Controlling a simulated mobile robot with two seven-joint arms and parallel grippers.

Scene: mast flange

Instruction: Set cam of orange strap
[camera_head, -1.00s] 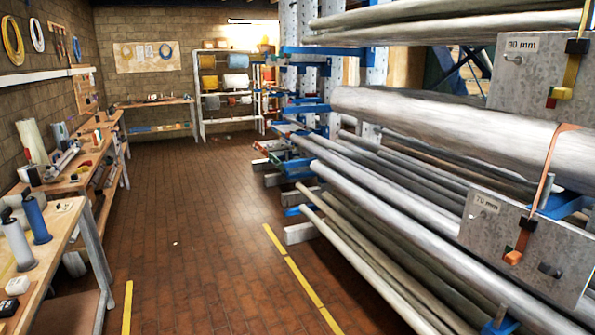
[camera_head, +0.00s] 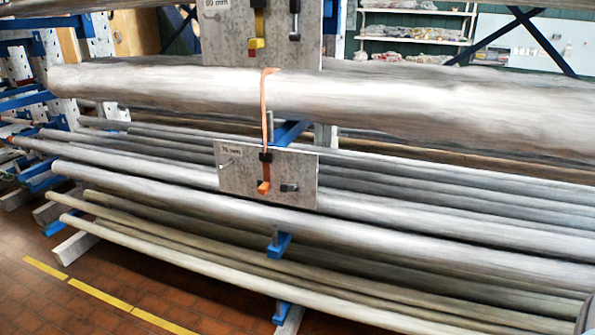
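The orange strap (camera_head: 264,110) hangs in front of the large grey mast (camera_head: 180,88), running from the mast's upper side down to the lower grey plate (camera_head: 230,184) marked with a size label. Its cam buckle (camera_head: 265,157) is black, with an orange block (camera_head: 263,187) below it on the plate. Whether the cam is open or closed cannot be told at this size. Neither of my grippers is in view.
An upper plate (camera_head: 215,40) carries a yellow strap (camera_head: 259,20) with a black buckle. Long poles lie on blue rack arms (camera_head: 279,245) below the mast. Floor with a yellow line (camera_head: 100,294) is clear at lower left. Shelves (camera_head: 420,14) stand behind.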

